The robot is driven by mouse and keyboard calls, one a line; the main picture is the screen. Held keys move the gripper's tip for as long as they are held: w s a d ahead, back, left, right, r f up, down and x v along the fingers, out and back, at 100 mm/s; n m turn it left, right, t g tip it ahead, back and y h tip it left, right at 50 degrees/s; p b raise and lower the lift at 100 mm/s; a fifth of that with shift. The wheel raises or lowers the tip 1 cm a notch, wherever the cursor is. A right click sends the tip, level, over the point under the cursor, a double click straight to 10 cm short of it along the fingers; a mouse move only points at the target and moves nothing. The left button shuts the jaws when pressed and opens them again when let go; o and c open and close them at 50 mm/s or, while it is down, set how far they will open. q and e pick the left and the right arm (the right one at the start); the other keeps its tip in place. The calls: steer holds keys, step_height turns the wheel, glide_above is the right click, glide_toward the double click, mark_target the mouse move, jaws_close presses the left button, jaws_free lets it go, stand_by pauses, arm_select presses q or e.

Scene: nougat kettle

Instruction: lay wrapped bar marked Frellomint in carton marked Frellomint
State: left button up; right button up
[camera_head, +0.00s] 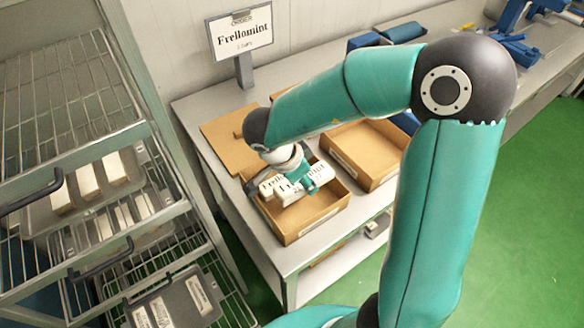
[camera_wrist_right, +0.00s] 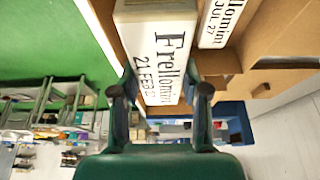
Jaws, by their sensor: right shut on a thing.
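My right gripper (camera_head: 318,180) reaches down over the near open brown carton (camera_head: 318,222). It is shut on a white wrapped bar (camera_head: 288,193) marked Frellomint. In the right wrist view this held bar (camera_wrist_right: 152,50) reads Frellomint with a second line that looks like 21 FEB, and it sits between the fingers of my right gripper (camera_wrist_right: 162,92). Another white Frellomint bar (camera_head: 266,184) lies in the carton beside it, also in the right wrist view (camera_wrist_right: 220,22). Whether the held bar touches the carton floor cannot be told. My left gripper is not in view.
A sign (camera_head: 241,36) reading Frellomint stands behind the carton. A second open carton (camera_head: 362,148) looks empty to the right. A wire rack (camera_head: 70,90) with trays of bars stands at left. Blue items (camera_head: 515,45) lie on the far bench.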

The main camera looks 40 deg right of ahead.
steer(key=shift+d+f+b, duration=0.1)
steer(key=shift+f+b, duration=0.25)
steer(key=shift+b, duration=0.1)
step_height(320, 180, down, 5)
steer(key=b, duration=0.6)
steer(key=shift+b, duration=0.4)
steer(key=shift+f+p, duration=0.15)
steer(key=shift+p, duration=0.2)
steer(key=shift+f, duration=1.35)
steer(key=shift+r, duration=0.1)
steer(key=shift+p, duration=0.5)
